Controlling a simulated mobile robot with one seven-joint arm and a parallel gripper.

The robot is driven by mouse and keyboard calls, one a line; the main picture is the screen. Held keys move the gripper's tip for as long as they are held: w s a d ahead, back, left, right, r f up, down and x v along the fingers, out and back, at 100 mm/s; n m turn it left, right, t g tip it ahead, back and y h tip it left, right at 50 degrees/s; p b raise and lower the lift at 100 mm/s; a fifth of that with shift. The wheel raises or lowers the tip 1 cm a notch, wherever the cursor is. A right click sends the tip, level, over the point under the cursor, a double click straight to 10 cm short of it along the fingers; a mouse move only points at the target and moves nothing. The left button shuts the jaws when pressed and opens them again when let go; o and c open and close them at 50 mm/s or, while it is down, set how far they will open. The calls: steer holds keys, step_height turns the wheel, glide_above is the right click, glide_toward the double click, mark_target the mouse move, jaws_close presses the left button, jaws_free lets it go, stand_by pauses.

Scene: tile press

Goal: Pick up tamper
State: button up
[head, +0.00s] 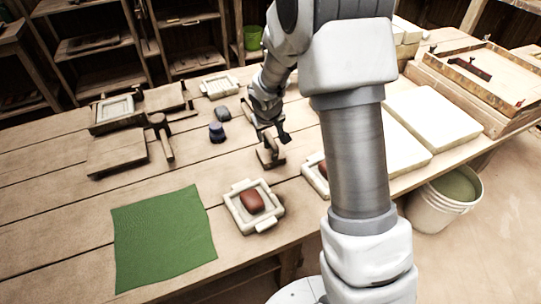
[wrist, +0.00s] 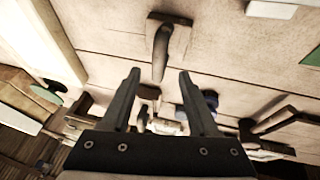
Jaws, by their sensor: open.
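The tamper (head: 268,158) appears to be a small wooden block with an upright handle on the table, just below my gripper (head: 271,137). In the head view my gripper hides part of it. In the wrist view the tamper (wrist: 163,45) shows its flat wooden base and dark rounded handle. The handle's end lies near the gap between the fingertips of my gripper (wrist: 160,72). The fingers are apart with nothing held between them. I cannot tell whether they touch the handle.
A mould with red clay (head: 252,201) sits in front, by a green cloth (head: 163,238). White slabs (head: 432,117) are at right. Bare table surrounds the tamper.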

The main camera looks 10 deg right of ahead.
mark_target(271, 139)
steer(key=shift+b+x, duration=0.45)
steer(key=shift+x, duration=2.95)
steer(key=shift+s+d, duration=0.1)
steer(key=shift+d, duration=0.05)
steer(key=shift+c, duration=0.3)
jaws_close()
steer(key=shift+r, duration=0.1)
